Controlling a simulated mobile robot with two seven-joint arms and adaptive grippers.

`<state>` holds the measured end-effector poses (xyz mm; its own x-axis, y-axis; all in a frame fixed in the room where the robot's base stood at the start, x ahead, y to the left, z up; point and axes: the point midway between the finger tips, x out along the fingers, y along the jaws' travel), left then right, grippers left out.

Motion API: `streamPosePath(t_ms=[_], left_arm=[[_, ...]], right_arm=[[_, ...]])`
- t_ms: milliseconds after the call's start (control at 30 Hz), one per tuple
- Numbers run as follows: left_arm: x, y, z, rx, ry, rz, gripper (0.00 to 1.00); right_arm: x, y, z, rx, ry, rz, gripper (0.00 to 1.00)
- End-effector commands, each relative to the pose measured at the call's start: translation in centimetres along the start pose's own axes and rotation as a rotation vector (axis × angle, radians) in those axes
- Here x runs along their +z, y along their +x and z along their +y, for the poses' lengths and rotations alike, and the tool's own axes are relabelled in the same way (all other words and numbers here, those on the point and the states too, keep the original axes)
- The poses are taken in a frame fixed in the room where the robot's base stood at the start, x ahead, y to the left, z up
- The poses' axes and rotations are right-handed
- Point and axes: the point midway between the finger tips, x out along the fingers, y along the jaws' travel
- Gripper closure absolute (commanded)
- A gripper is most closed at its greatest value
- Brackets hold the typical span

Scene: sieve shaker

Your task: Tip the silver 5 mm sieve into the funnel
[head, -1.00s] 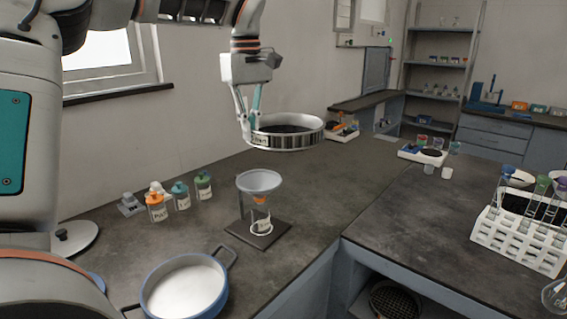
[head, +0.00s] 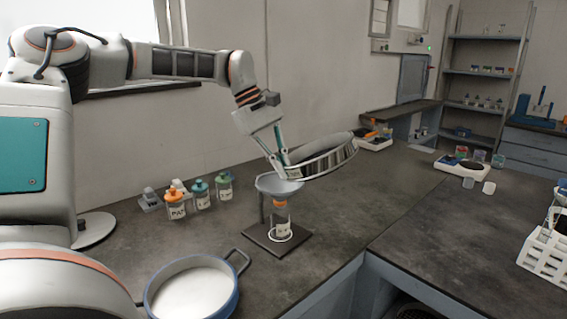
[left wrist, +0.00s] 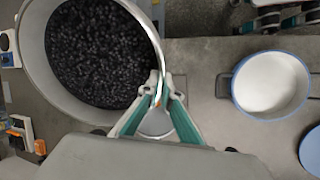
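The silver sieve (head: 335,162) is held tilted in the head view, its left end low beside the funnel and its right end raised. My left gripper (head: 284,176) is shut on its rim, also in the left wrist view (left wrist: 158,97). That view shows dark granules (left wrist: 100,50) inside the sieve. The pale grey funnel (head: 268,187) stands upright on a dark stand, just below the fingers, its right part covered by them. A labelled bottle (head: 281,218) is beneath it. Teal and grey parts at the left wrist view's top right (left wrist: 285,18) look like my right gripper, cut off.
A blue-rimmed pan (head: 236,297), white inside, stands at the front. Several capped bottles (head: 201,194) stand left of the funnel. A white tube rack (head: 545,255) is at the right edge. The bench right of the funnel is mostly clear.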

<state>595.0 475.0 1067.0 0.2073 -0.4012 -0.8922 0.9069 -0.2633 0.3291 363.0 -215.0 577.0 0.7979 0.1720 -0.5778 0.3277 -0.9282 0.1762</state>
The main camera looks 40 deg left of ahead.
Motion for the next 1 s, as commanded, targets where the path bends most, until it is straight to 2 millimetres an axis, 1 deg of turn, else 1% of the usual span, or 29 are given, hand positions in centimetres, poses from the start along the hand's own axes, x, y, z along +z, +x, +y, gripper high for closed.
streamPosePath(t_ms=[67, 233, 433, 667, 733, 800, 867, 900, 967, 1000], left_arm=[[0.0, -0.4, -0.1, 0.063, -0.003, -0.059, 1.0], [-0.2, -0.4, -0.3, 0.187, -0.007, -0.183, 1.0], [-0.5, -0.3, -0.6, 0.319, -0.011, -0.317, 1.0], [-1.0, 0.2, -1.0, 0.452, -0.017, -0.454, 1.0], [-1.2, 0.6, -1.0, 0.482, -0.015, -0.485, 1.0], [-1.4, 0.9, -1.2, 0.506, -0.019, -0.51, 1.0], [-1.5, 1.0, -1.3, 0.527, -0.02, -0.532, 1.0], [-1.6, 1.1, -1.4, 0.543, -0.021, -0.551, 1.0], [-1.7, 1.3, -1.4, 0.571, -0.023, -0.58, 1.0], [-1.8, 1.4, -1.5, 0.59, -0.024, -0.599, 1.0]], right_arm=[[-0.4, 0.0, 0.2, 0.003, -0.002, 0.004, 0.76], [0.5, -0.1, 0.1, 0.001, 0.0, -0.014, 0.76], [0.6, -0.4, -0.2, -0.001, 0.014, -0.018, 0.76], [0.8, -0.4, -0.5, -0.003, 0.02, -0.021, 0.76], [2.2, -0.1, -0.9, -0.009, 0.022, -0.038, 0.76], [2.9, 0.0, -1.2, -0.013, 0.021, -0.048, 0.76], [3.2, 0.1, -1.3, -0.015, 0.018, -0.05, 0.76], [3.0, 0.2, -1.3, -0.016, 0.014, -0.044, 0.76], [1.2, 0.7, -0.9, -0.016, 0.003, -0.007, 0.76], [1.1, 0.8, -0.9, -0.018, 0.003, -0.002, 0.76]])
